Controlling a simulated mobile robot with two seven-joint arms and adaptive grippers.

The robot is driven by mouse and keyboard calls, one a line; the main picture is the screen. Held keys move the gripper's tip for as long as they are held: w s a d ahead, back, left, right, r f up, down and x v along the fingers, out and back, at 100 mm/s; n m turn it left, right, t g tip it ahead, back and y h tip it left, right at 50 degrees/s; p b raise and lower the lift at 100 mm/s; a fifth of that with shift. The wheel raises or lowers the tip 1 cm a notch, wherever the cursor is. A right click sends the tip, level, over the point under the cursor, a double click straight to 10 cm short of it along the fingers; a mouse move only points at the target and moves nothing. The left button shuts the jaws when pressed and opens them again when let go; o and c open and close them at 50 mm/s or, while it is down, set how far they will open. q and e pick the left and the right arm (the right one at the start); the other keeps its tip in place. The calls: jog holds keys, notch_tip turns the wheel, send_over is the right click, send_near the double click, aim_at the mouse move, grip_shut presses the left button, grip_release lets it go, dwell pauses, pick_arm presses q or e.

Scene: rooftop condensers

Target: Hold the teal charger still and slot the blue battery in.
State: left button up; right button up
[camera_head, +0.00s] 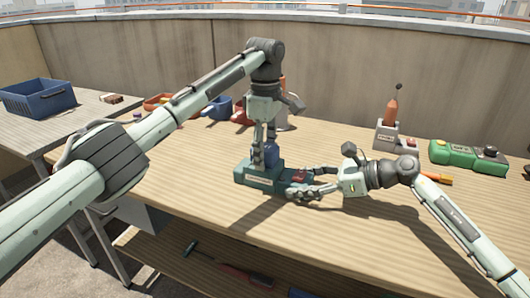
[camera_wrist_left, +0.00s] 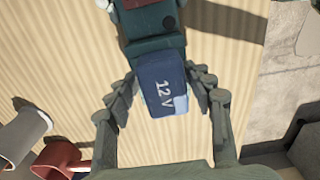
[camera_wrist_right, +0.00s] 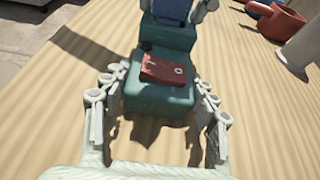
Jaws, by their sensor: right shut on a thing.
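The teal charger (camera_head: 262,179) lies on the wooden bench, with a red patch (camera_wrist_right: 163,70) on its top. The blue battery (camera_head: 271,155), marked 12V in the left wrist view (camera_wrist_left: 160,90), stands upright at the charger's far-left end. Its lower end meets the charger; how deep it sits is hidden. My left gripper (camera_wrist_left: 163,76) is above, fingers spread on both sides of the battery with a gap showing on the left side.
A green case (camera_head: 467,156), an orange-handled tool (camera_head: 435,177) and a grey stand (camera_head: 390,135) are at the right. A red mug (camera_wrist_right: 280,20) and bins are behind. A blue crate (camera_head: 38,98) is on the left table. The front bench is clear; tools lie on a lower shelf.

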jog(key=shift+r, duration=0.1)
pick_arm(q)
notch_tip(320, 180, up, 12)
dwell(0.6)
pick_arm(e)
jog(key=o, duration=1.4)
pick_arm(q)
jog(key=shift+f+b, duration=0.7)
pick_arm(e)
jog(key=v, duration=0.7)
jog(key=shift+s+d, duration=0.1)
jog(key=shift+d, duration=0.15)
pick_arm(q)
jog(key=shift+f, duration=0.15)
pick_arm(e)
jog(key=shift+s+d+r, duration=0.3)
jog(key=shift+d, duration=0.3)
